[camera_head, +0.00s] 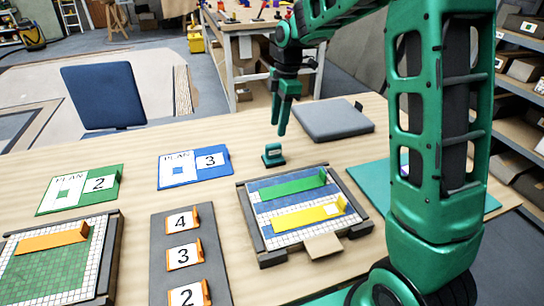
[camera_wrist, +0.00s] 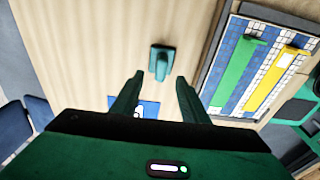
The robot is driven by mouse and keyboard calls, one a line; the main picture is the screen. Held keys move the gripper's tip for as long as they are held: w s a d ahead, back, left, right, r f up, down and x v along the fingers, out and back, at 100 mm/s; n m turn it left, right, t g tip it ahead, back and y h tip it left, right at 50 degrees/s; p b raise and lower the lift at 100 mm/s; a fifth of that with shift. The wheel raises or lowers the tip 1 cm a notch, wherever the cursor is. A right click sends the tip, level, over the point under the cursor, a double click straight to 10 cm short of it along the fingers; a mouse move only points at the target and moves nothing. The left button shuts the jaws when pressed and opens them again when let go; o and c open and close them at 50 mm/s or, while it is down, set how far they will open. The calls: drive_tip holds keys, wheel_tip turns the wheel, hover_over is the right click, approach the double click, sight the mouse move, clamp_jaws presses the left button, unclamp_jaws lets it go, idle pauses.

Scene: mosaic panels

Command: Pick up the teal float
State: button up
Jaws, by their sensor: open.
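The teal float (camera_head: 273,155) is a small block with a raised handle. It stands on the wooden table just behind the mosaic panel that carries a green strip and a yellow strip. My gripper (camera_head: 281,117) is above the table, pointing down, a little above the float in the head view. In the wrist view the float (camera_wrist: 161,62) lies beyond the fingertips, roughly centred between them. The gripper (camera_wrist: 158,78) is open and empty, with its two fingers apart. Nothing hides the float.
The framed mosaic panel (camera_head: 241,209) stands close in front of the float. A grey slab (camera_head: 333,118) lies to its right and a blue plan card (camera_head: 180,178) to its left. A grey board (camera_head: 168,225) holds numbered orange pieces. A teal mat (camera_head: 360,179) lies beside my arm.

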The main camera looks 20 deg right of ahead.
sight(273, 144)
drive_tip(key=f, duration=0.3)
drive_tip(key=shift+a+f, duration=0.25)
drive_tip(key=shift+f, duration=0.1)
drive_tip(key=f, duration=0.2)
drive_tip(key=a+f, duration=0.1)
drive_tip(key=shift+s+a+f, duration=0.1)
drive_tip(key=shift+s+f, duration=0.05)
drive_tip(key=shift+f, duration=0.85)
clamp_jaws()
